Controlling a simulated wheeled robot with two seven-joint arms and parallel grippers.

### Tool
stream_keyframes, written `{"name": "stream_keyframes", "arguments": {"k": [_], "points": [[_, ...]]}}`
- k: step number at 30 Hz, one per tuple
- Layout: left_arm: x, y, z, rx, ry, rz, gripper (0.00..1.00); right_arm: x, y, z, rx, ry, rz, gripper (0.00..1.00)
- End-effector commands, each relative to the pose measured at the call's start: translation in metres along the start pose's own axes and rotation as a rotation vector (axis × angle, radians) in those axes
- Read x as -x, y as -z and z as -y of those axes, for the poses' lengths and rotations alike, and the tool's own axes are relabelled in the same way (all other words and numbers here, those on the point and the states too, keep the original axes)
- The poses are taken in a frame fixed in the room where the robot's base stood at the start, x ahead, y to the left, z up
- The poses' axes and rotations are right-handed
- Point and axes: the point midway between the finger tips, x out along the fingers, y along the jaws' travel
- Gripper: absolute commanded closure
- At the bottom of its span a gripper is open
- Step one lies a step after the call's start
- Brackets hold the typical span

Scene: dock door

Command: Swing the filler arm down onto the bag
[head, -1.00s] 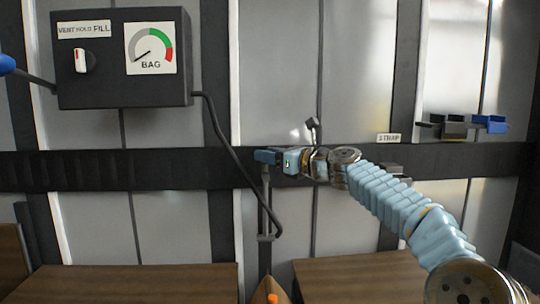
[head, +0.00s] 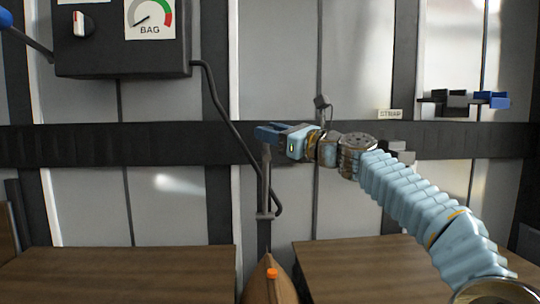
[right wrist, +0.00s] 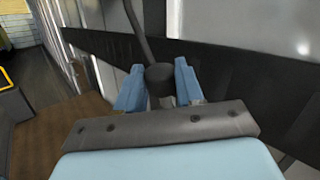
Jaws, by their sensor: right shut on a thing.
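The filler arm (head: 265,185) is a thin grey bar that hangs upright, with a dark hose running into its lower end. My right gripper (head: 267,132) is shut on the filler arm's upper end. In the right wrist view my right gripper (right wrist: 160,88) has its blue fingers on either side of a dark round knob of the filler arm (right wrist: 159,74). The bag (head: 258,284) is brown with an orange cap (head: 272,273), at the bottom of the head view, below the filler arm's lower end and apart from it. My left gripper is not in view.
A dark control box (head: 122,45) with a knob and a BAG gauge hangs at upper left; its needle points low left. Brown wooden boxes (head: 120,270) stand on both sides of the bag. A shelf (head: 462,104) with dark and blue pieces is at right, near a STRAP label (head: 390,114).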

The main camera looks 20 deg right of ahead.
Motion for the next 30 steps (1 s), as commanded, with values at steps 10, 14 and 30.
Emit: {"name": "stream_keyframes", "arguments": {"k": [10, 14, 30], "points": [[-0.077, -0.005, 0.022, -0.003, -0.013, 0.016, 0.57, 0.037, 0.014, -0.037, 0.105, 0.0, 0.106, 1.0], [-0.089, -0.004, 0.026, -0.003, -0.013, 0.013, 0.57, 0.048, 0.017, -0.048, 0.102, 0.0, 0.103, 1.0], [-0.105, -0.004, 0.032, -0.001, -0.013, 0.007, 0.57, 0.064, 0.025, -0.065, 0.097, -0.002, 0.098, 1.0]]}}
